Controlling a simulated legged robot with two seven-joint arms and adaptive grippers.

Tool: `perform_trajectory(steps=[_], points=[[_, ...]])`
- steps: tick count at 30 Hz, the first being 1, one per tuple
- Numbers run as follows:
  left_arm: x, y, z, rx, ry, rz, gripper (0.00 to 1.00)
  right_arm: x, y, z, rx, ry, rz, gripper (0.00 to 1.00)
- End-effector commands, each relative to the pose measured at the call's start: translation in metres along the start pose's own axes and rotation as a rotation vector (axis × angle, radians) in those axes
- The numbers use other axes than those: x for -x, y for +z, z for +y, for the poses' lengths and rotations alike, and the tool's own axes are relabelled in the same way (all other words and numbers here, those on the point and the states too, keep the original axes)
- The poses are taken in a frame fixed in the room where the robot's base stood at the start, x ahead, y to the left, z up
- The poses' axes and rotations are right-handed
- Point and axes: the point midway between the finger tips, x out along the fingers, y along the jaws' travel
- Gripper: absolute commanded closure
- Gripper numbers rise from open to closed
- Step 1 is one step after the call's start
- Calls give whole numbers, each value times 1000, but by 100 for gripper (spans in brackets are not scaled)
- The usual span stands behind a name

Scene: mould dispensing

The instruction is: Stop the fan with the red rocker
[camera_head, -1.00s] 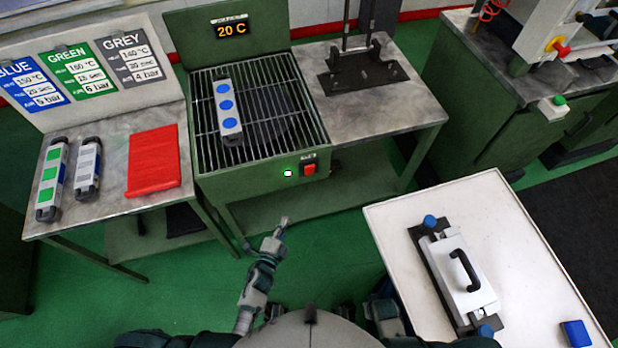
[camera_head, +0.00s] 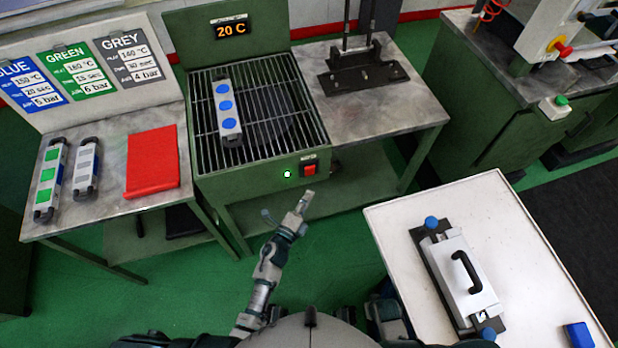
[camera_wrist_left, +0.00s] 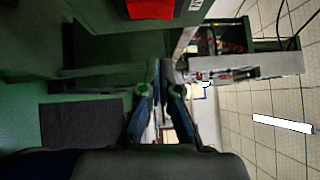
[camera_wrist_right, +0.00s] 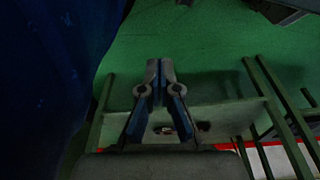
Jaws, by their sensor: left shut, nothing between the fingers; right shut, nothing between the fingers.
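The red rocker (camera_head: 310,169) sits on the front face of the green fan bench (camera_head: 255,183), to the right of a lit green lamp (camera_head: 287,174). My left gripper (camera_head: 304,196) is shut and empty, just below and in front of the rocker, apart from it in the picture. In the left wrist view my shut fingers (camera_wrist_left: 163,66) show below the red rocker (camera_wrist_left: 150,9), which is cut by the top edge. My right gripper (camera_wrist_right: 155,68) is shut and empty in its wrist view; its fingers are not clear in the head view.
A mould with blue discs (camera_head: 226,108) lies on the bench's grille. A display (camera_head: 231,28) reads 20 C. A red mat (camera_head: 152,162) and two more moulds lie on the left table. A white table (camera_head: 400,222) with a handled mould (camera_head: 462,280) stands at right.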

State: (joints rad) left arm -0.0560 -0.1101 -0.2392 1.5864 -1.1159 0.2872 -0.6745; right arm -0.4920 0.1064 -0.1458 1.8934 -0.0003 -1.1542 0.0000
Motion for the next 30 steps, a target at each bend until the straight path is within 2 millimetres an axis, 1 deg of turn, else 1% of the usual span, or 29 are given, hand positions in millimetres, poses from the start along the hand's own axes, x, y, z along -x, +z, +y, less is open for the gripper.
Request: perform_trajectory(steps=[1,5,7,10,16,25,28,29,30], points=[[-12,0,0,-1,-2,0,100,0,0,0,0,0,-2,100],[-37,0,0,1,-1,0,100,6,-4,0,-1,0,3,100],[-44,11,0,-3,1,-1,100,12,-10,0,-1,0,18,100],[-53,20,0,-1,1,0,100,11,-9,0,-1,0,19,100],[-61,28,0,0,1,1,100,8,-5,1,-1,1,8,100],[-61,28,0,0,1,0,100,6,-2,1,-1,1,1,100],[-62,28,-1,2,3,1,100,8,-4,1,-1,2,6,100],[-62,29,-2,4,5,1,100,7,-2,2,0,3,6,100],[-62,29,-3,7,9,1,100,0,2,3,2,4,0,100]])
